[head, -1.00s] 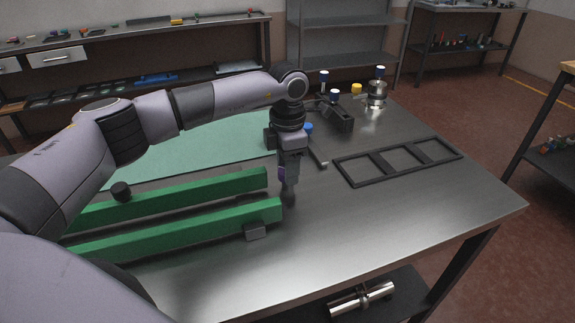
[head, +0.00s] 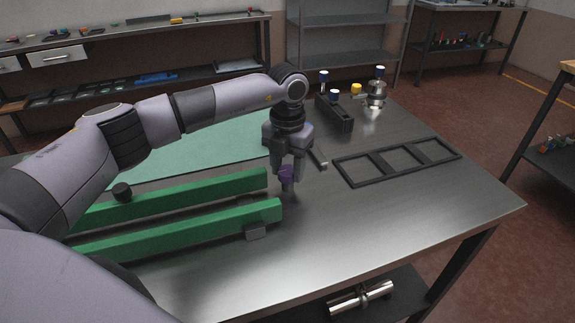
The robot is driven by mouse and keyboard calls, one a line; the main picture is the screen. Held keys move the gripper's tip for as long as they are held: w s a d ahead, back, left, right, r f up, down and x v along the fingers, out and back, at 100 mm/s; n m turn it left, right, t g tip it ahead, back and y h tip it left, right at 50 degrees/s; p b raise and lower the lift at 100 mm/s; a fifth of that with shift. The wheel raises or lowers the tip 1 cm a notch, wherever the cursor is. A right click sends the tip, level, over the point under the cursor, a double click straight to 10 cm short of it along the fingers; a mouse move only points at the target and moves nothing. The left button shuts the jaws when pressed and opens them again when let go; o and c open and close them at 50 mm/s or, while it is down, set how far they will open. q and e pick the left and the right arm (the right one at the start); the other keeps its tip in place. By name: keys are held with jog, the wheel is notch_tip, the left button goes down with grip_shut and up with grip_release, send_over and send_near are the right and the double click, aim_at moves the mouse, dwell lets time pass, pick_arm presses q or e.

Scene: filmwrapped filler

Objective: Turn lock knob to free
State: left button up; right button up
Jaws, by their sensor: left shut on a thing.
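My left gripper (head: 287,180) points down over the metal table, just right of the ends of two green rails. It is shut on a small purple part (head: 286,174), which looks like the lock knob. The fingers hide part of it, and I cannot read any mark of its lock position. A black round knob (head: 121,191) sits on the rear green rail (head: 170,195) at the left, apart from the gripper. My right gripper is not in view.
A black three-window frame (head: 398,161) lies flat right of the gripper. A dark block (head: 334,113), blue-topped parts and a yellow part (head: 356,88) stand behind. A green mat (head: 200,148) lies behind the rails. The table's front right is clear.

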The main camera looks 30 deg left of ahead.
aim_at(288, 170)
pick_arm(q)
jog(key=shift+r+n, duration=0.1)
jog(key=shift+n, duration=0.2)
jog(key=o, duration=1.1)
jog(key=shift+c, duration=0.2)
jog(key=shift+r+b, duration=0.5)
jog(key=shift+r, duration=3.05)
